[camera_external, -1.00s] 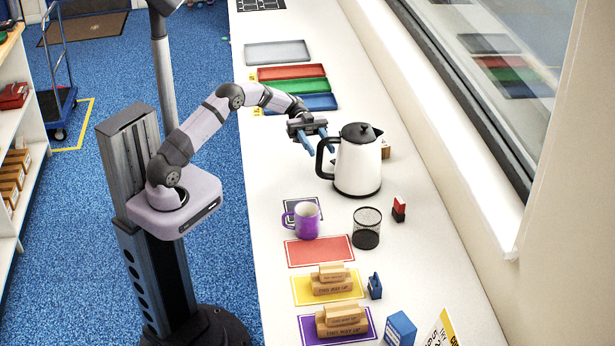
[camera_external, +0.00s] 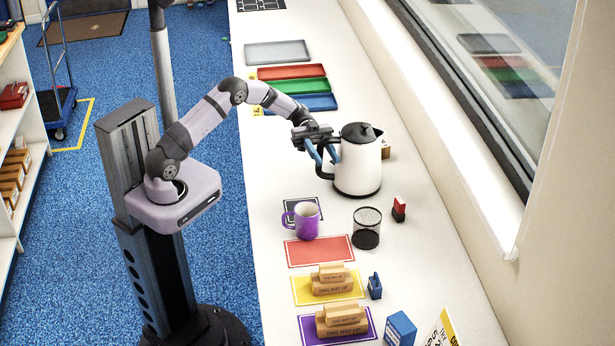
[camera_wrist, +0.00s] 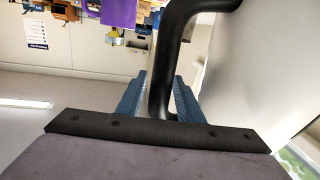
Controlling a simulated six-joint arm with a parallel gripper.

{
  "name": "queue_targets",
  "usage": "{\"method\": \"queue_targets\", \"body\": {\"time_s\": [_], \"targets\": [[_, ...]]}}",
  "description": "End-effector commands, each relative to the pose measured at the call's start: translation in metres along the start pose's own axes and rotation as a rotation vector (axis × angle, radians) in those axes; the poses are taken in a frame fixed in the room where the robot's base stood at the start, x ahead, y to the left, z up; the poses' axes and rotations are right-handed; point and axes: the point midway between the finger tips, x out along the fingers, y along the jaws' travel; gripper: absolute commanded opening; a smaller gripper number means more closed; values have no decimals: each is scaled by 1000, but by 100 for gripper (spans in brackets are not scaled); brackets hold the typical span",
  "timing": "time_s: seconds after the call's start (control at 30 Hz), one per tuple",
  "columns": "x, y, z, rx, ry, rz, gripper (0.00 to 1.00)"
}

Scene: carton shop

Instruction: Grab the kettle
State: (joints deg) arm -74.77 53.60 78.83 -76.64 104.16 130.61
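The kettle (camera_external: 357,168) is white with a black lid, a black base and a black handle. It stands upright on the white counter. My gripper (camera_external: 326,160) is at the kettle's left side, at its handle. In the wrist view the black handle (camera_wrist: 172,60) runs down between the two blue fingers of my gripper (camera_wrist: 160,100). The fingers are apart, and I see no clear grip on the handle.
A purple mug (camera_external: 307,221) and a black mesh cup (camera_external: 367,228) stand in front of the kettle. A small brown box (camera_external: 386,149) is just behind it at right. Red, green and blue trays (camera_external: 290,86) lie farther back. The window wall bounds the right side.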

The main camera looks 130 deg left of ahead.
Motion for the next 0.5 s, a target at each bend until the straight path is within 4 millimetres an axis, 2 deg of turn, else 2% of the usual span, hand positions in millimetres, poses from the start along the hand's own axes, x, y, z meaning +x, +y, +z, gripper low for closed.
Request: {"method": "queue_targets", "body": {"time_s": [0.03,0.1,0.13,0.5], "targets": [[0,0,0,0,0,0,20],[0,0,0,0,0,0,3],[0,0,0,0,0,0,0],[0,0,0,0,0,1,0]]}}
